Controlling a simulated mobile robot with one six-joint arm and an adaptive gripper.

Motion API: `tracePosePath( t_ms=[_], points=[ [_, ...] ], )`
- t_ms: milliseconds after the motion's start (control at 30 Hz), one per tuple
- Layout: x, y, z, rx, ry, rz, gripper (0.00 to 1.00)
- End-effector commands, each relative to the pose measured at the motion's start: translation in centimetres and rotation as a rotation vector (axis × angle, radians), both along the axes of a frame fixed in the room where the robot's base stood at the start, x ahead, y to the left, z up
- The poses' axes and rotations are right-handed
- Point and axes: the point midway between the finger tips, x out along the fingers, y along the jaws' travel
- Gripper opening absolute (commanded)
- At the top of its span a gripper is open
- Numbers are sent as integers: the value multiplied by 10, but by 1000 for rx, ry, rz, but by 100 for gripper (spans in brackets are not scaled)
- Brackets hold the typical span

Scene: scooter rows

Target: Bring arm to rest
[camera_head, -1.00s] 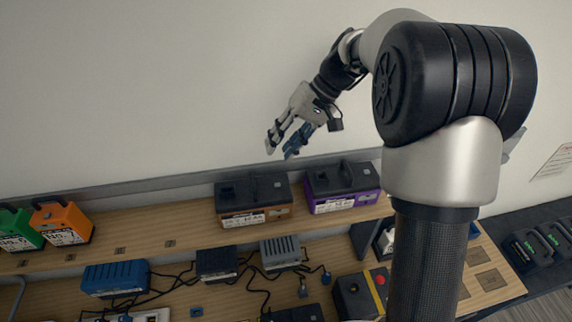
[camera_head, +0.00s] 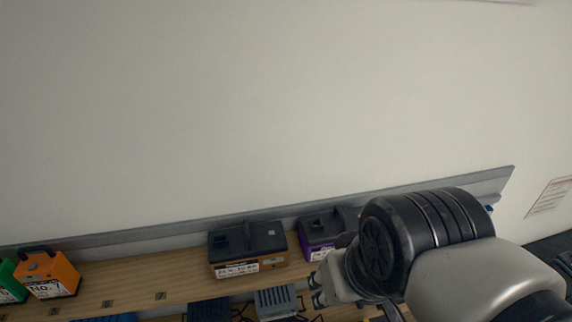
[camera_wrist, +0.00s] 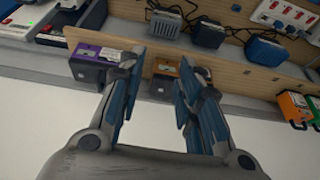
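My gripper (camera_wrist: 158,95) shows in the wrist view with its two blue-padded fingers apart and nothing between them. In the head view my arm is folded low at the right, and the gripper is mostly hidden behind it. Beyond the fingers in the wrist view are the purple battery (camera_wrist: 92,63), left of and partly behind the left finger, and the brown-orange battery (camera_wrist: 164,82), between the fingers. I cannot tell how far the fingers are from them.
The upper shelf holds the brown-orange battery (camera_head: 247,249), the purple battery (camera_head: 318,234), an orange one (camera_head: 48,273) and a green one (camera_head: 9,282). A grey charger (camera_head: 277,302) sits below. The wall above (camera_head: 250,110) is bare.

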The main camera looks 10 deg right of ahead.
Motion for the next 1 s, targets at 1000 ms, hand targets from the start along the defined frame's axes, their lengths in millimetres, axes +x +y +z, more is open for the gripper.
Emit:
tracePosePath(
  t_ms=[1000],
  points=[
    [-12,-5,-133,-25,-33,-3,32]
  ],
)
